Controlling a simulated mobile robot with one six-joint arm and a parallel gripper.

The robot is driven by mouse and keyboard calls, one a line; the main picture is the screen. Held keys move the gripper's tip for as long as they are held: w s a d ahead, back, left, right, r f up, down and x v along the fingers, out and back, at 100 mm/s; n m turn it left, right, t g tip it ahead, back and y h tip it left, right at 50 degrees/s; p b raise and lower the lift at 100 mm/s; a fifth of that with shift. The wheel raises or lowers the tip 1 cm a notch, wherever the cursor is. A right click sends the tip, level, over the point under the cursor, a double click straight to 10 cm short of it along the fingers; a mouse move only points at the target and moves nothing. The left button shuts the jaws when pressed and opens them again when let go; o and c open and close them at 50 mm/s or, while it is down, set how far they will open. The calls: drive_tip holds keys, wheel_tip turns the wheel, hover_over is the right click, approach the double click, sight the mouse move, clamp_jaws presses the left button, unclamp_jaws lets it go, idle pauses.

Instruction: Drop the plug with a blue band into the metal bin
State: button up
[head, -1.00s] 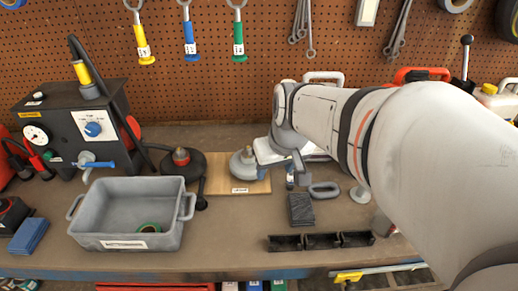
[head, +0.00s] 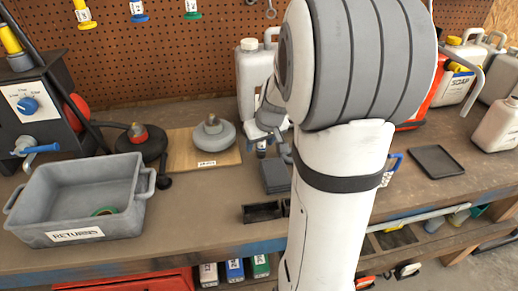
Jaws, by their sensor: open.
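A grey bin (head: 125,222) with side handles and a label reading "RETURNS" stands at the front left of the bench. A green ring (head: 104,211) lies inside it. My gripper (head: 268,146) is open above the bench, right of a wooden board (head: 178,160), and partly hidden by my arm. A small dark, bluish piece (head: 262,150) shows by the fingers; I cannot tell whether it is the plug or part of the gripper. No blue-banded plug can be made out for certain.
A round grey piece with a knob (head: 213,133) sits on the board. A black round piece with a red band (head: 138,134) stands left of it. A dark block (head: 276,176) lies below my gripper; a grey jug (head: 250,80) stands behind.

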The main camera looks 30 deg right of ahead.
drive_tip(key=shift+x, duration=0.75)
drive_tip(key=shift+c, duration=0.3)
drive_tip(key=c, duration=1.1)
